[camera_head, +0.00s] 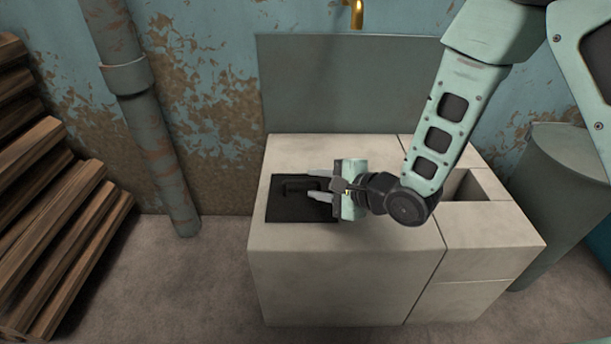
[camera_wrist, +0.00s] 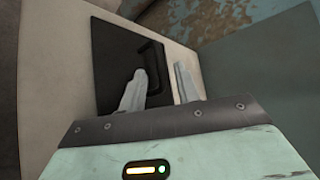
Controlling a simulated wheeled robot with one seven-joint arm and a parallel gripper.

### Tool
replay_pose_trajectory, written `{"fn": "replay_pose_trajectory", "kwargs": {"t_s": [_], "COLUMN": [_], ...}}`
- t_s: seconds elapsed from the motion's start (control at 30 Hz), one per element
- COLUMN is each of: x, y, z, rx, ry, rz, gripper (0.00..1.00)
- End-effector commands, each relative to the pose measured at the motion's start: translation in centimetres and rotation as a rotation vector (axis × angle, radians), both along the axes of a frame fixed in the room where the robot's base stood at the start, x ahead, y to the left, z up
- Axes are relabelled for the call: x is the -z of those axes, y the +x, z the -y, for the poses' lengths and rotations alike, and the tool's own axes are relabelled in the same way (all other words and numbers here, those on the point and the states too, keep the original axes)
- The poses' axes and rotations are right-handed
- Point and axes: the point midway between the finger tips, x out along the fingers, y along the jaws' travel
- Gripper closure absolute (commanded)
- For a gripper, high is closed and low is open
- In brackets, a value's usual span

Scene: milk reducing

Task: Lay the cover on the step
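A black square cover (camera_head: 287,213) with a raised black handle (camera_head: 298,185) lies flat on the left part of the pale stone block's top. The cover also shows in the wrist view (camera_wrist: 113,50), with its handle (camera_wrist: 152,60). My gripper (camera_head: 320,184) is over the cover's right side, its two fingers apart and pointing left toward the handle. In the wrist view my gripper (camera_wrist: 158,75) has a gap between the fingers, and the left finger overlaps the handle. Nothing is visibly held, and contact cannot be told. No separate step can be clearly made out.
The pale stone block (camera_head: 340,260) has a rectangular opening (camera_head: 465,187) at its right, partly hidden by my arm. A grey panel (camera_head: 340,85) stands behind it. Wood planks (camera_head: 60,230) are stacked left, a pipe (camera_head: 150,120) is nearby, and a grey-green drum (camera_head: 565,190) stands right.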

Motion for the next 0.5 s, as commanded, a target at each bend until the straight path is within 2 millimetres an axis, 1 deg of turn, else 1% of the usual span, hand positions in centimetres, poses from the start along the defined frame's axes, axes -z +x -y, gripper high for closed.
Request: {"fn": "replay_pose_trajectory", "kwargs": {"t_s": [0.03, 0.23, 0.37, 0.5], "x": [-0.9, -2.2, -2.6, -2.7], "y": [-0.7, -2.9, -3.8, -4.2], "z": [0.9, 3.3, 4.3, 4.6], "rx": [0.003, 0.002, 0.001, -0.001], "ry": [0.0, 0.001, 0.0, 0.001], "rz": [-0.003, -0.001, -0.001, 0.0], "gripper": [0.68, 0.68, 0.68, 0.68]}}
